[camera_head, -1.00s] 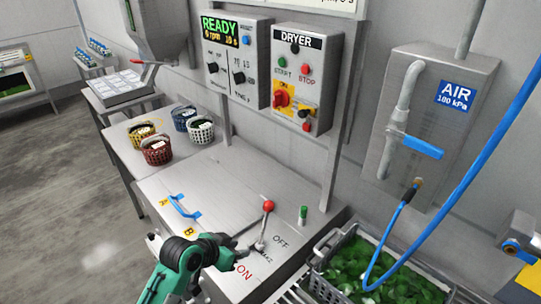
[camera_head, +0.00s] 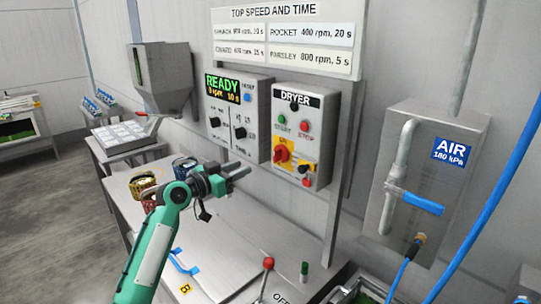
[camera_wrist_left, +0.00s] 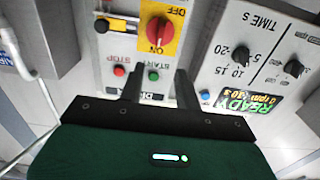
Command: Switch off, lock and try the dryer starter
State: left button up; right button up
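The grey DRYER starter box (camera_head: 318,115) is on the wall stand, with a green START button (camera_head: 282,118), a red STOP button (camera_head: 304,126) and a red rotary switch (camera_head: 282,153) on a yellow plate. In the left wrist view, upside down, the red switch (camera_wrist_left: 158,30) has a pale mark that appears to be at ON. A small yellow-and-black part (camera_head: 306,168) and a red part (camera_head: 307,182) sit right of the switch; their kind is unclear. My left gripper (camera_head: 244,171) is raised left of and below the switch, open, its two fingers apart and empty. My right gripper is out of view.
The READY control panel (camera_head: 238,93) stands left of the starter. Below are a steel lid with a blue handle (camera_head: 186,262), a red-knobbed lever (camera_head: 268,264) and baskets (camera_head: 184,168) partly behind my arm. An air box (camera_head: 400,130) with blue valve is at right.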

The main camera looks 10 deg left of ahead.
aim_at(274, 154)
pick_arm(q)
jog(key=p+x, duration=0.4)
jog(key=x, duration=0.7)
jog(key=shift+w+d+r, duration=0.15)
jog(key=shift+w+d, duration=0.05)
jog(key=shift+w+d+p, duration=0.4)
jog(key=shift+w+p, duration=0.05)
jog(key=shift+w, duration=0.1)
grip_shut()
